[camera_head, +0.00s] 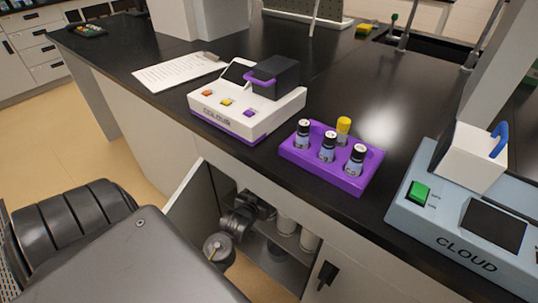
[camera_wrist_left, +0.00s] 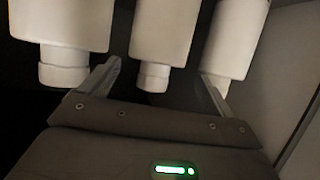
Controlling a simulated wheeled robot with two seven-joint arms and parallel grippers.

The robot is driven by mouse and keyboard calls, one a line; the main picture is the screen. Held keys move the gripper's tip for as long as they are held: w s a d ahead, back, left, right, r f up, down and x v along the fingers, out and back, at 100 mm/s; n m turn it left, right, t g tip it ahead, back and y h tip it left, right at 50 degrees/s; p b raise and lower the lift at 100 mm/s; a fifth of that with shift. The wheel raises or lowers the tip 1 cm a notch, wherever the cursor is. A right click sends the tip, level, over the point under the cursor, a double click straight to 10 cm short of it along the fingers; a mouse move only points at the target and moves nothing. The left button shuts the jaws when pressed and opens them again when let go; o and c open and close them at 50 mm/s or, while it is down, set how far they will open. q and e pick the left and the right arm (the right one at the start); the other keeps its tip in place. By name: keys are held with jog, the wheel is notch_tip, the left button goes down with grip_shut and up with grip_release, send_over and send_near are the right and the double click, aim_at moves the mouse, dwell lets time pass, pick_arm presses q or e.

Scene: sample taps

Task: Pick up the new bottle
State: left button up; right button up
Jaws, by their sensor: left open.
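Several plain white bottles stand in the dark open cupboard under the bench. In the head view, one white bottle (camera_head: 286,223) and another white bottle (camera_head: 309,240) show past my left arm. In the left wrist view, three appear caps downward: a left bottle (camera_wrist_left: 62,25), a middle bottle (camera_wrist_left: 160,30) and a right bottle (camera_wrist_left: 236,35). No label shows which is new. My left gripper (camera_wrist_left: 162,76) is open and empty, its fingers on either side of the middle bottle's cap in the picture. I cannot tell whether they reach around it. My right gripper is not in view.
The open cupboard door (camera_head: 196,205) stands left of my arm, and the cupboard's frame is close around it. On the black bench are a white-and-purple colour meter (camera_head: 222,119), a purple rack (camera_head: 350,184) with several vials, a blue CLOUD meter (camera_head: 425,228) and paper (camera_head: 175,72).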

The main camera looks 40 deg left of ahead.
pick_arm(q)
jog(key=shift+d+x, duration=0.1)
jog(key=shift+x, duration=0.65)
jog(key=shift+d+x, duration=0.15)
jog(key=shift+x, duration=0.6)
jog(key=shift+b+x, duration=0.3)
jog(key=shift+x, duration=0.95)
jog(key=shift+r, duration=0.2)
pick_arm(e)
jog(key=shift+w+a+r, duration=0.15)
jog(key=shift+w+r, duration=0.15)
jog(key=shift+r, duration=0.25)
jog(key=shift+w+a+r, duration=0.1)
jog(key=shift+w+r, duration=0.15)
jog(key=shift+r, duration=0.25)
pick_arm(q)
jog(key=shift+c, duration=0.5)
grip_shut()
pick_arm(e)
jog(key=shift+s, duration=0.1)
